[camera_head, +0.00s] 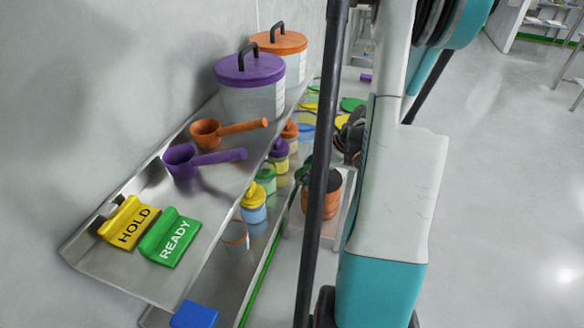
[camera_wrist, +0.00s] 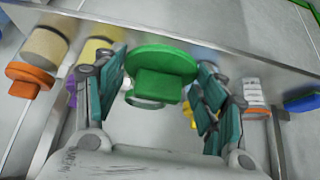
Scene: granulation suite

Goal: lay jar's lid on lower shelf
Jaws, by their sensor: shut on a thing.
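In the head view my own arm and a dark pole hide much of the area around my gripper, and I cannot tell which jar the lid belongs to.
The upper shelf (camera_head: 110,262) holds purple-lidded (camera_head: 250,85) and orange-lidded (camera_head: 279,45) tubs, orange (camera_head: 207,131) and purple (camera_head: 180,160) scoops, and HOLD (camera_head: 128,222) and READY (camera_head: 170,238) signs. A blue block (camera_head: 194,315) is at the near end. Open floor lies right.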

